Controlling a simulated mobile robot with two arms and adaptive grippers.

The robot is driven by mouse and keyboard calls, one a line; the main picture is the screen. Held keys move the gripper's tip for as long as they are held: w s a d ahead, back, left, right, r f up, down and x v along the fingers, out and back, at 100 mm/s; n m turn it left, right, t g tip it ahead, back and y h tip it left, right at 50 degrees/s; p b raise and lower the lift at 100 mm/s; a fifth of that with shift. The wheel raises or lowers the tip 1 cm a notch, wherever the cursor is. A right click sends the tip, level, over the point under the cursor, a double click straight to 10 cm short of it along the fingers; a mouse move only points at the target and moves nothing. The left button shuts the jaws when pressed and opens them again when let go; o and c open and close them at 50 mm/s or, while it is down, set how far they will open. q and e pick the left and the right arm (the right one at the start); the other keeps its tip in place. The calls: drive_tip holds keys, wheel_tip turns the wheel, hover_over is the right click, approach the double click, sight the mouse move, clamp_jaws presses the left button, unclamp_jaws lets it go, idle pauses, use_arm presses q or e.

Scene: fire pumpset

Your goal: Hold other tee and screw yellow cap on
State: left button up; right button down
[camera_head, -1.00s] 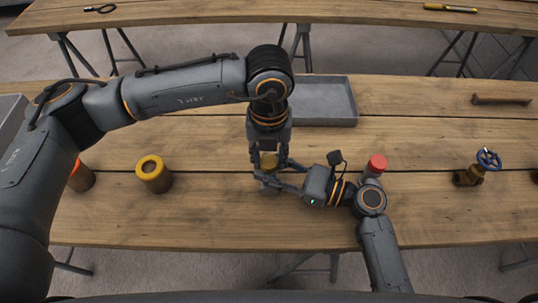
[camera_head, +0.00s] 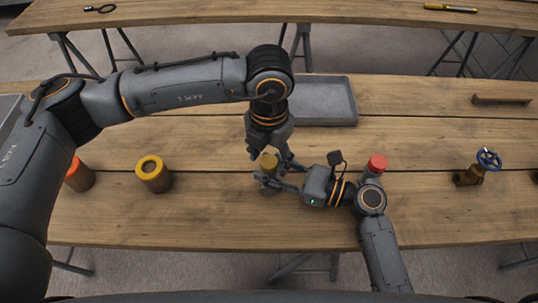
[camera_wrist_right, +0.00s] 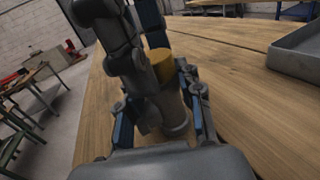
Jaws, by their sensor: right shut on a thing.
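The yellow cap (camera_head: 269,161) sits on top of a grey tee (camera_wrist_right: 174,112), which stands upright on the wooden table. The cap also shows in the right wrist view (camera_wrist_right: 162,66). I cannot tell how far it is screwed on. My right gripper (camera_head: 272,183) is shut on the tee's body, with a finger on each side in the wrist view. My left gripper (camera_head: 268,152) points down from above. Its fingers are spread open around and just above the cap, apart from it. The fingers hide much of the tee in the head view.
A grey tray (camera_head: 325,103) lies behind the grippers. A red-capped fitting (camera_head: 376,165) stands close to my right wrist. A blue-wheeled valve (camera_head: 487,162) is at the right. A yellow-topped brown cylinder (camera_head: 153,175) and an orange-topped one (camera_head: 79,178) stand at the left.

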use_arm(q)
drive_tip(key=shift+r, duration=2.25)
drive_tip(key=shift+c, duration=0.4)
wheel_tip(320, 180, up, 2)
drive_tip(key=shift+w+n, duration=0.1)
drive_tip(key=shift+n, duration=0.4)
drive_tip(key=shift+r+n, duration=0.5)
drive_tip(key=shift+r, duration=0.15)
drive_tip(key=shift+f, duration=4.05)
